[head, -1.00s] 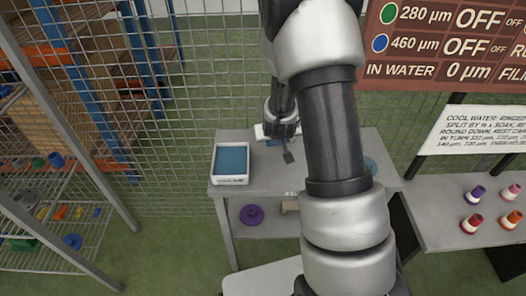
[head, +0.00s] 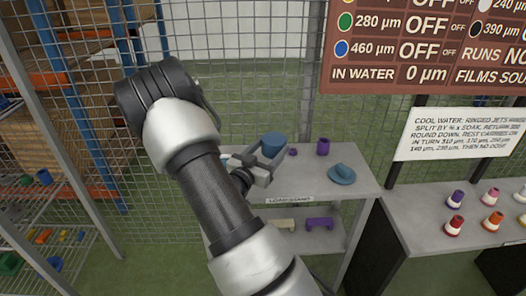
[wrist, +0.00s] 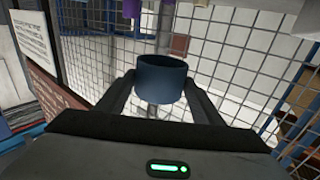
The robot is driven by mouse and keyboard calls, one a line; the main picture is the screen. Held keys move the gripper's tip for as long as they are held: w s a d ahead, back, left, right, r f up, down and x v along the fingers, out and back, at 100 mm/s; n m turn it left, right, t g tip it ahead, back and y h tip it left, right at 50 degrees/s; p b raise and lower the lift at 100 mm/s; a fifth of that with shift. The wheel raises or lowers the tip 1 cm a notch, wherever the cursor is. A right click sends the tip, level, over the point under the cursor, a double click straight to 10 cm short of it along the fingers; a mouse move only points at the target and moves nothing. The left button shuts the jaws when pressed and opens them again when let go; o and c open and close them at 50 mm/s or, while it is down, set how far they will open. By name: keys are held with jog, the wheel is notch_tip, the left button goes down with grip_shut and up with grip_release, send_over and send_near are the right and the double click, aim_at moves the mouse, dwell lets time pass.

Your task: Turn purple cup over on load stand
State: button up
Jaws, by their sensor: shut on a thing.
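My gripper (head: 266,161) is shut on a blue cup (head: 273,144), left of the purple cup and in front of the mesh. In the wrist view the blue cup (wrist: 161,80) sits between the two fingers. A purple thing (wrist: 132,8), cut off by the top edge there, may be the purple cup.
Wire mesh rises behind. Coloured cups (head: 455,226) stand on the right bench.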

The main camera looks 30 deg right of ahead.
jog(key=shift+f+b, duration=3.75)
jog(key=shift+f, duration=1.55)
jog(key=shift+f+b, duration=0.5)
jog(key=shift+f, duration=0.05)
jog(key=o, duration=1.3)
jog(key=p+v, duration=0.2)
jog(key=v, duration=1.5)
jog(key=shift+a, duration=0.2)
